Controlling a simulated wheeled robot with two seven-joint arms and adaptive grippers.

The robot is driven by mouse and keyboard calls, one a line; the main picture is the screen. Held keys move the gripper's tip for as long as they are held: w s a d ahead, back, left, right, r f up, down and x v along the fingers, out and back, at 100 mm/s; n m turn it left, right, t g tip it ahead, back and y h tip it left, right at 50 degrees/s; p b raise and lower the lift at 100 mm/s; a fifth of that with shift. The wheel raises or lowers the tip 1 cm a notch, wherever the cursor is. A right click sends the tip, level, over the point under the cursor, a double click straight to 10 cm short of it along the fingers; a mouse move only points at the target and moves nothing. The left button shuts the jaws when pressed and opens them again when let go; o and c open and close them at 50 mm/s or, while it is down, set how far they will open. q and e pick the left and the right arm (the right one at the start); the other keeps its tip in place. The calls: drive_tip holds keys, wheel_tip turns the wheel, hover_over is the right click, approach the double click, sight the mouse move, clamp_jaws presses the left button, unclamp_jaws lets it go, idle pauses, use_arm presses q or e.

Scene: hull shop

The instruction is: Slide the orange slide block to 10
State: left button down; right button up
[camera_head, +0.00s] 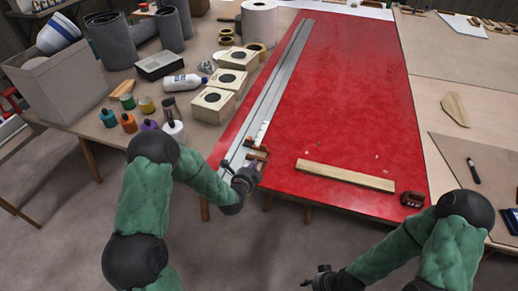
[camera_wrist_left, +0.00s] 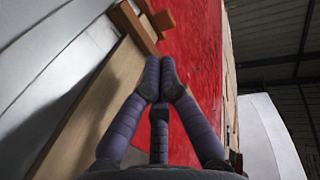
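A long pale metal rail (camera_head: 284,72) runs along the left part of the red table top, away from me. At its near end is a small orange-brown block (camera_head: 258,153), which I take to be the slide block; scale marks are too small to read. In the left wrist view an orange-brown piece (camera_wrist_left: 160,20) shows beyond the fingertips. My left gripper (camera_head: 243,180) is at the rail's near end, just in front of the block. Its fingers (camera_wrist_left: 160,75) converge with nothing visible between them. My right gripper (camera_head: 322,279) is low in front of the table, away from the rail.
A wooden strip (camera_head: 345,175) lies on the red table top (camera_head: 350,100), with a small dark red object (camera_head: 412,199) near the corner.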

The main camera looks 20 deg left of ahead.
sight(264, 149)
use_arm(q)
drive_tip(key=shift+w+d+f+b, duration=0.2)
drive_tip(key=shift+w+b, duration=0.1)
drive_tip(key=shift+w, duration=0.35)
drive_tip(key=b+x, duration=0.2)
drive_tip(key=x, duration=0.6)
drive_tip(key=shift+a, duration=0.1)
use_arm(e)
wheel_tip(264, 149, down, 3)
drive_tip(key=shift+s+r, duration=0.1)
drive_tip(key=shift+s, duration=0.05)
use_arm(q)
drive_tip(key=shift+r, duration=0.1)
